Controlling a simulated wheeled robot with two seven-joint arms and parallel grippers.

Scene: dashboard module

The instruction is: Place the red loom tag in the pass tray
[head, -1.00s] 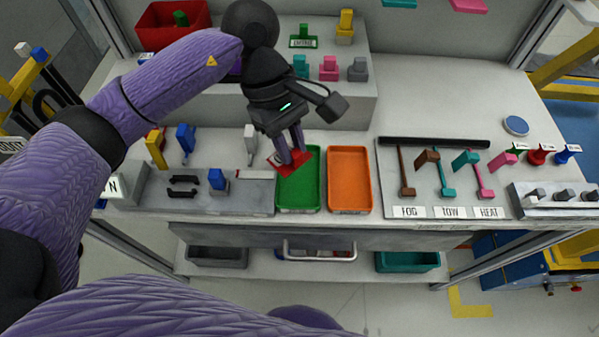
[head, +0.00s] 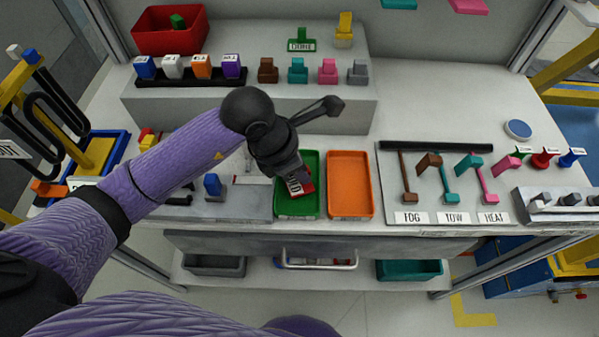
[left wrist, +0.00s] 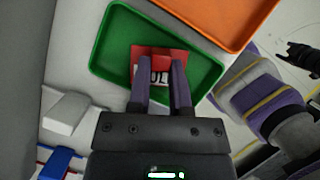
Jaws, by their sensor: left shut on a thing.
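The red loom tag (head: 307,185) has a white panel with dark letters. My left gripper (head: 297,180) is shut on it, over the green tray (head: 297,209). In the left wrist view, the tag (left wrist: 163,57) sits between the purple fingertips (left wrist: 163,75), within the outline of the green tray (left wrist: 113,47). I cannot tell whether the tag touches the tray floor. No label shows which tray is the pass tray. My right gripper cannot be made out.
An orange tray (head: 350,184) stands right beside the green one. A lever panel (head: 436,172) is further right. A raised shelf (head: 230,108) with coloured connectors runs behind. A grey fixture with a blue piece (head: 212,185) is to the left.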

